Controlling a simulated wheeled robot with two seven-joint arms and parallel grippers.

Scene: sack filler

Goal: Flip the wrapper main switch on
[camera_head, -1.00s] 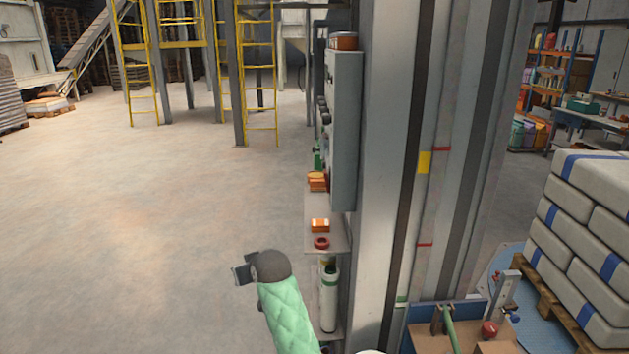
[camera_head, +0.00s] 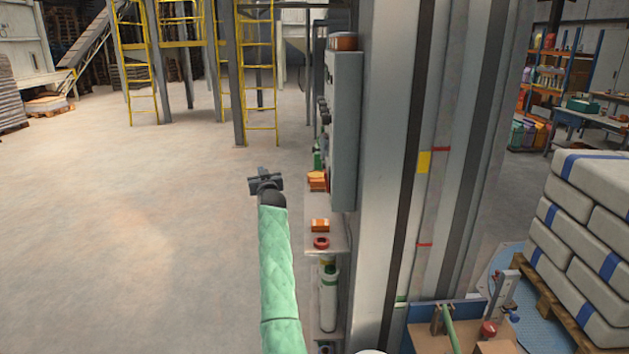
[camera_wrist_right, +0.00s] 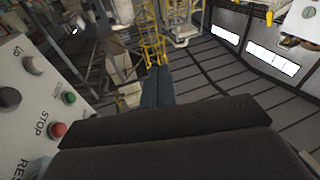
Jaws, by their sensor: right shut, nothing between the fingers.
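The wrapper's grey control box (camera_head: 345,130) is fixed to the tall mast and shows nearly edge-on in the head view, with its controls along the left face. In the right wrist view its light panel (camera_wrist_right: 25,110) fills the left side. It carries a red STOP button (camera_wrist_right: 57,130), a green button (camera_wrist_right: 69,98), and dark knobs (camera_wrist_right: 33,66). I cannot tell which control is the main switch. My right gripper (camera_head: 265,182) is to the left of the box, apart from it. In the wrist view its fingers (camera_wrist_right: 158,84) are together and empty. My left gripper is not in view.
Below the box, a shelf (camera_head: 337,242) holds orange items (camera_head: 320,225) and a red ring (camera_head: 321,243). The mast (camera_head: 385,180) stands right of it. Wrapped sacks (camera_head: 585,220) on a pallet are further right. The floor on the left is clear.

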